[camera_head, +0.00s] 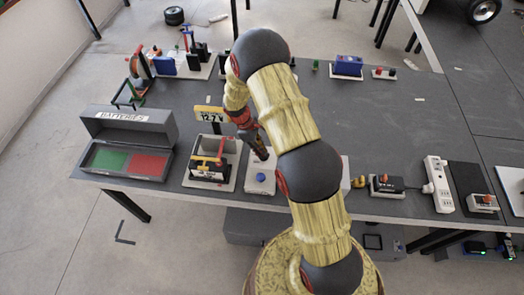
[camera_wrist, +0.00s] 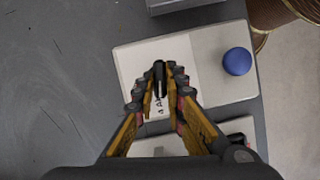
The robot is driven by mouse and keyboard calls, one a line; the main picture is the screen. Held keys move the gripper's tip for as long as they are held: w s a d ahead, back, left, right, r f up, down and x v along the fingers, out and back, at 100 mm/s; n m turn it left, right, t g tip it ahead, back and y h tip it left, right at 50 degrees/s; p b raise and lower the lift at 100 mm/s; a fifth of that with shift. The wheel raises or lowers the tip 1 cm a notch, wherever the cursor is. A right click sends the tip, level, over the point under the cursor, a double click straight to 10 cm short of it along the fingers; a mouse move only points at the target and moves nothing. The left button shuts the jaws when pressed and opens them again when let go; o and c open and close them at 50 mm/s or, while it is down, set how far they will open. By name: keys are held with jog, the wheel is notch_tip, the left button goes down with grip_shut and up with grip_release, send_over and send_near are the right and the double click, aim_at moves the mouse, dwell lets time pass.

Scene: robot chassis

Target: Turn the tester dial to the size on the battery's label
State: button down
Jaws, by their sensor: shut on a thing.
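The tester is a pale flat unit (camera_wrist: 212,50) with a white face and a round blue button (camera_wrist: 237,61), which also shows in the head view (camera_head: 261,177). My gripper (camera_wrist: 160,72) is over the white face, its fingers closed around a small dark piece that looks like the dial. The fingers hide most of it, so its pointing direction is unclear. Black lettering (camera_wrist: 158,106) shows partly between the fingers, perhaps with an "A". In the head view my gripper (camera_head: 260,152) points down at the tester's back part. I cannot make out a labelled loose battery.
A grey box (camera_head: 120,118) marked "BATTERIES", with green and red compartments, stands at left. A white power strip (camera_head: 438,184) lies at right.

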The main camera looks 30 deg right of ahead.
jog(key=shift+s+f+m+g, duration=0.25)
jog(key=shift+m+g, duration=0.05)
jog(key=shift+m, duration=0.1)
jog(key=c, duration=1.8)
grip_release()
jog(key=shift+d, duration=0.1)
jog(key=shift+c, duration=0.2)
jog(key=shift+w, duration=0.1)
jog(key=shift+w+r, duration=0.1)
jog(key=shift+r, duration=0.05)
jog(key=shift+w+r, duration=0.1)
jog(key=shift+r, duration=0.15)
jog(key=v, duration=1.1)
jog(key=shift+r, duration=0.25)
